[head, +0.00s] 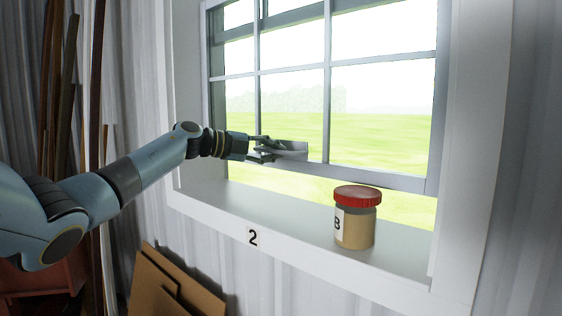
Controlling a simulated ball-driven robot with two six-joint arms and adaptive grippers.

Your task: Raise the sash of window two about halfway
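Window two has a grey sash (378,178) with several panes, and a black "2" marks the front of its white sill frame (253,237). The sash's bottom rail stands above the sill, with a strip of green grass showing through the gap below. A pale grey lift plate (293,150) sticks out from the lower part of the sash. My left gripper (268,150) is at the left end of this plate, its fingers overlapping it in the picture. I cannot tell whether they are closed on it. My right gripper is not in view.
A jar (355,222) with a red lid and a "B" label stands on the sill, right of my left gripper and near the sash. Brown boards (165,290) lean on the wall below. Long planks (95,100) stand at the left.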

